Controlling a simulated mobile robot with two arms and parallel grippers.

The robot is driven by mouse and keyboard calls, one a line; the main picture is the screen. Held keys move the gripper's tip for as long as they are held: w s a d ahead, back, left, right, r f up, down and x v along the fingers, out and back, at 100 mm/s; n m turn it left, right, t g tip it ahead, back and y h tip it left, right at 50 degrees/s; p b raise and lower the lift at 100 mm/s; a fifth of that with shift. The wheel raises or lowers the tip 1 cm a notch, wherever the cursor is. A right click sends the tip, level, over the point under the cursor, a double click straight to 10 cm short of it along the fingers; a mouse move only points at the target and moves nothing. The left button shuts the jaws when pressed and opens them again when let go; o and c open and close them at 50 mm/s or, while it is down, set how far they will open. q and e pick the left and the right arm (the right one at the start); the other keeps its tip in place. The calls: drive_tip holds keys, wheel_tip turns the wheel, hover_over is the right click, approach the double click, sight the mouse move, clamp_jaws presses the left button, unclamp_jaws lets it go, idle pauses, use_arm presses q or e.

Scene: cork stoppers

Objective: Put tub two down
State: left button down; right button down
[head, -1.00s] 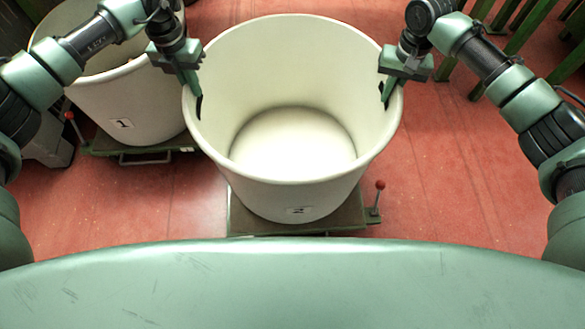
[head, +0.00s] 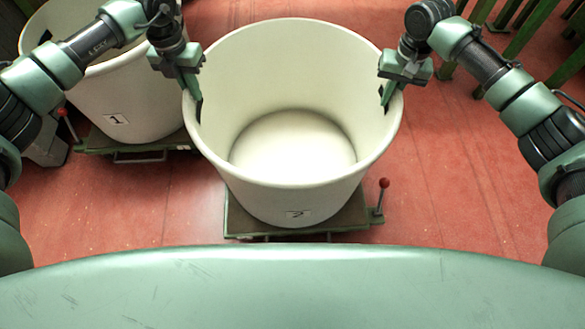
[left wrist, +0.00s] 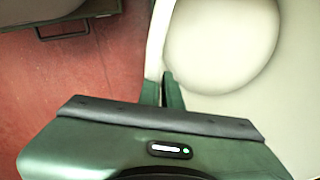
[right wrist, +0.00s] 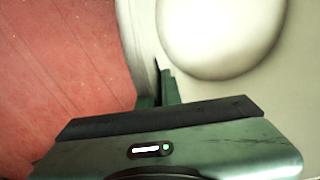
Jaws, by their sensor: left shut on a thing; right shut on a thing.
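Tub two (head: 300,175) is a big cream tub, empty inside, with a small "2" label (head: 298,214) on its near side. It stands upright over a green platform (head: 238,222); I cannot tell whether its base touches the platform. My left gripper (head: 194,100) is shut on the tub's left rim, and my right gripper (head: 386,95) is shut on its right rim. The left wrist view shows the left fingers (left wrist: 163,88) on either side of the tub wall (left wrist: 157,45). The right wrist view shows the right fingers (right wrist: 157,85) at the wall (right wrist: 138,45).
Tub one (head: 130,95), labelled "1", stands at the left on its own green platform (head: 95,143). A red-knobbed lever (head: 383,184) rises beside the right side of tub two's platform. Green posts (head: 515,55) stand at the back right. The red floor (head: 450,180) right of tub two is clear.

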use_arm(q)
drive_tip(key=shift+f, duration=0.35)
use_arm(e)
drive_tip(key=shift+f, duration=0.3)
use_arm(q)
drive_tip(key=c, duration=1.6)
unclamp_jaws()
drive_tip(key=shift+r, duration=0.15)
use_arm(e)
drive_tip(key=c, duration=1.6)
unclamp_jaws()
drive_tip(key=shift+r, duration=0.15)
drive_tip(key=shift+r, duration=0.15)
use_arm(q)
wheel_tip(320, 180, up, 12)
drive_tip(key=shift+a, duration=0.35)
use_arm(e)
wheel_tip(320, 180, up, 12)
drive_tip(key=shift+d+f, duration=0.2)
drive_tip(key=shift+d, duration=0.1)
drive_tip(key=shift+s, duration=0.1)
